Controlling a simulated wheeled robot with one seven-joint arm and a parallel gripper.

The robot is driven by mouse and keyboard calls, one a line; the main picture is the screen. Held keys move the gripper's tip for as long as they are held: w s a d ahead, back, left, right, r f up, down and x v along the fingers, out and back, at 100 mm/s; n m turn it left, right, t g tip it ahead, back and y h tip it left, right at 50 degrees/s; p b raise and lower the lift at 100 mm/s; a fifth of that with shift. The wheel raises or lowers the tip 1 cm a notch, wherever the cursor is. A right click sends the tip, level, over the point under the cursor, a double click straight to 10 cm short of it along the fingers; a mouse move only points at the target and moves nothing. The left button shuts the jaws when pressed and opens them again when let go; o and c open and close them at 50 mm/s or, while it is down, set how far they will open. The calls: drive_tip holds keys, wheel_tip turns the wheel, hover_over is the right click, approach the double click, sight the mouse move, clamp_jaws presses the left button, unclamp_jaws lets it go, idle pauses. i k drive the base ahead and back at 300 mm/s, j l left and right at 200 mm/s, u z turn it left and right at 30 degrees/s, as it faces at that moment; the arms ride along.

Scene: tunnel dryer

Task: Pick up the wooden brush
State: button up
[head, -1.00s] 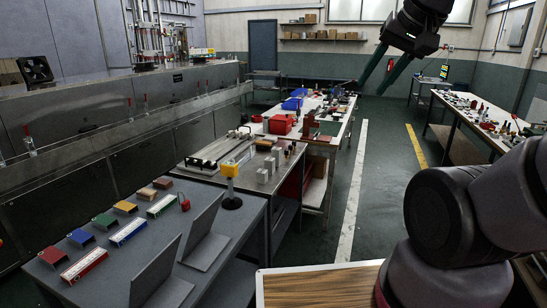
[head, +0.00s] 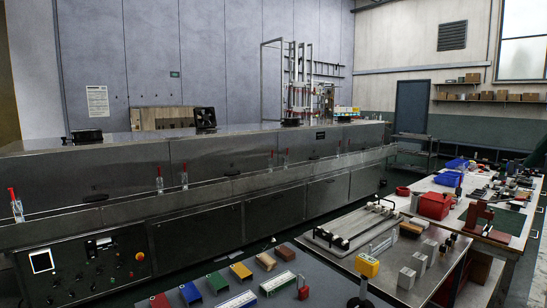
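I cannot make out a wooden brush for certain. My gripper is outside the view, and no part of my arm shows.
A long steel dryer (head: 220,165) with a control panel (head: 90,265) fills the left and middle. A fixture bench (head: 370,245) and a table with red (head: 434,205) and blue bins (head: 447,180) stand at right. A yellow-topped post (head: 367,266) rises from the near table.

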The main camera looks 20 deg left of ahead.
sight(407, 228)
drive_tip(key=i+l+z, duration=0.45)
drive_tip(key=i+z, duration=0.4)
drive_tip(key=i+l, duration=0.1)
drive_tip(key=i, duration=0.3)
drive_tip(key=i+l+u, duration=0.15)
drive_tip(key=i, duration=0.25)
drive_tip(key=i+l+u, duration=0.1)
drive_tip(key=i+u, duration=0.15)
drive_tip(key=u, duration=0.25)
drive_tip(key=i+l+u, duration=0.2)
drive_tip(key=u, duration=0.3)
drive_tip(key=i+l+u, duration=0.25)
drive_tip(key=u, duration=0.2)
drive_tip(key=i+l+u, duration=0.15)
drive_tip(key=l+u, duration=0.35)
drive_tip(key=j, duration=0.15)
